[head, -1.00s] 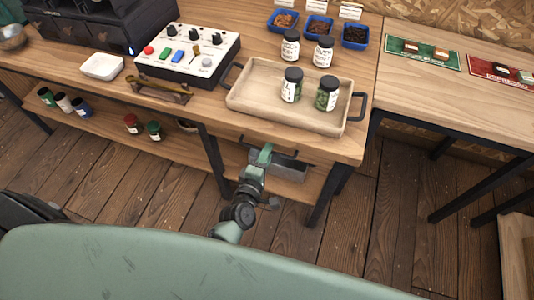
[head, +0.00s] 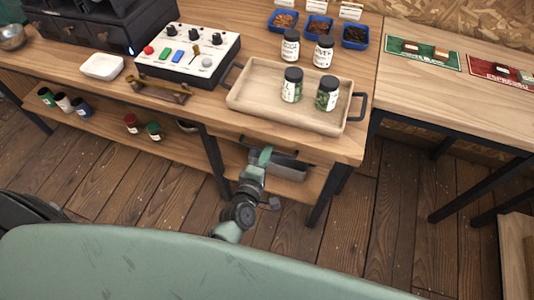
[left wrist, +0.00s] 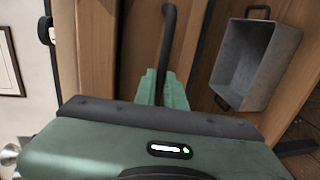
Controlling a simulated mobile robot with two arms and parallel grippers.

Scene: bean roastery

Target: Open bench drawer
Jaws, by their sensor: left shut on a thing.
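The wooden bench (head: 212,112) has a drawer under the right end of its top, below the tray. In the left wrist view the drawer's dark bar handle (left wrist: 169,30) runs along a wooden front (left wrist: 97,45). My left gripper (left wrist: 164,88) is shut on this handle. In the head view its green fingers (head: 264,156) are just below the bench's front edge, where they hide part of the handle. I cannot tell from these views how far the drawer is out. My right gripper is not in view.
A grey metal bin (head: 290,167) sits on the lower shelf beside my left gripper; it also shows in the left wrist view (left wrist: 258,65). A wooden tray (head: 253,105) with two jars stands on top. Black bench legs (head: 318,200) flank the area. The floor in front is clear.

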